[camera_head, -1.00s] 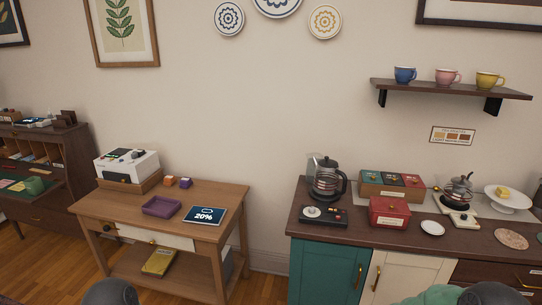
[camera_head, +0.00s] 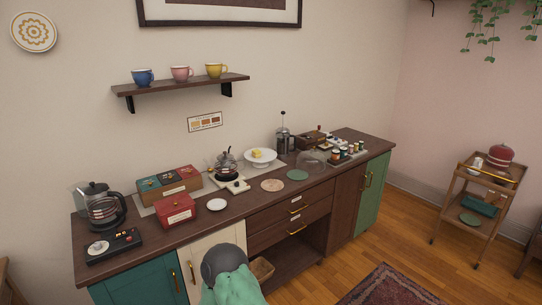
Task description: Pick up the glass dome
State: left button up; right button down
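A clear glass dome (camera_head: 312,160) sits on the dark wooden counter, right of the middle of the head view. It is see-through, so its outline is faint. A white cake stand (camera_head: 260,159) with a yellow piece on it stands to its left, apart from the dome. A round green mat (camera_head: 297,175) lies just in front and left of the dome. Neither of my grippers shows in the head view. Only a grey and green part, probably of my own arm, shows at the bottom.
A French press (camera_head: 284,141) stands behind the dome, and a tray of small jars (camera_head: 346,154) is to its right. A rug (camera_head: 390,288) lies on the floor.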

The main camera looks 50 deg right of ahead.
aim_at(311, 161)
jog(key=i+l+z, duration=0.2)
jog(key=l, duration=0.25)
jog(key=l+z, duration=0.25)
jog(key=l, duration=0.15)
jog(key=z, duration=1.5)
